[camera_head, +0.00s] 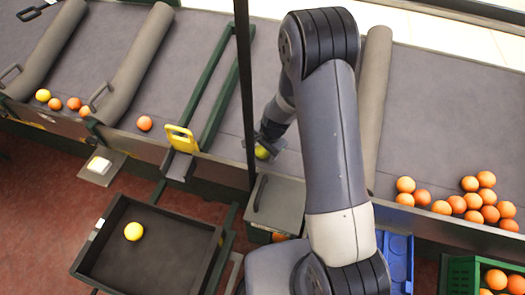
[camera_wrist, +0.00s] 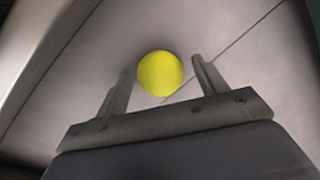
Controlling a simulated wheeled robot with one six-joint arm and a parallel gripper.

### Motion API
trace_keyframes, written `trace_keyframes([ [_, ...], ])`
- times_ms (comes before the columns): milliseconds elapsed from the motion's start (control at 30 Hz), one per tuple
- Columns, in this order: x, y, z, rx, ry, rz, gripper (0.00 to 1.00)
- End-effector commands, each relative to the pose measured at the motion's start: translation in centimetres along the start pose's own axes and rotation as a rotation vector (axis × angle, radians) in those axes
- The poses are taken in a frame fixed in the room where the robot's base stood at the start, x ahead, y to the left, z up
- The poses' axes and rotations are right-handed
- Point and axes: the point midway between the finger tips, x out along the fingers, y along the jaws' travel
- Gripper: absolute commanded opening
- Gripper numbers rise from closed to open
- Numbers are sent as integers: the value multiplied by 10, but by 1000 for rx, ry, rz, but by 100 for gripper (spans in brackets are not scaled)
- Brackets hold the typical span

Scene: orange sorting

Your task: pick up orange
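A yellow fruit (camera_wrist: 160,74) lies on the grey table surface between the tips of my gripper (camera_wrist: 162,82) in the wrist view. The fingers stand apart, with a gap on each side of the fruit. In the head view my gripper (camera_head: 266,146) is low over the table, and the yellow fruit (camera_head: 262,152) shows just under it, partly hidden. Several oranges (camera_head: 471,202) lie on the right part of the table. One orange (camera_head: 144,123) lies alone on the left, and a few more (camera_head: 74,103) lie at the far left beside a yellow fruit (camera_head: 43,95).
A dark tray (camera_head: 150,270) at the lower left holds one yellow fruit (camera_head: 134,231). Grey padded dividers (camera_head: 133,62) cross the table. A dark upright post (camera_head: 244,90) stands close left of my gripper. A green crate (camera_head: 462,275) of oranges is at the lower right.

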Motion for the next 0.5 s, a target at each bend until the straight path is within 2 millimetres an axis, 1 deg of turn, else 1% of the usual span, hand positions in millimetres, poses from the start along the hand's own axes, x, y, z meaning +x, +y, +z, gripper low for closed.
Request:
trace_keyframes([
  [33,0,0,0,0,0,0,64],
  [67,0,0,0,0,0,0,61],
  [500,0,0,0,0,0,0,25],
])
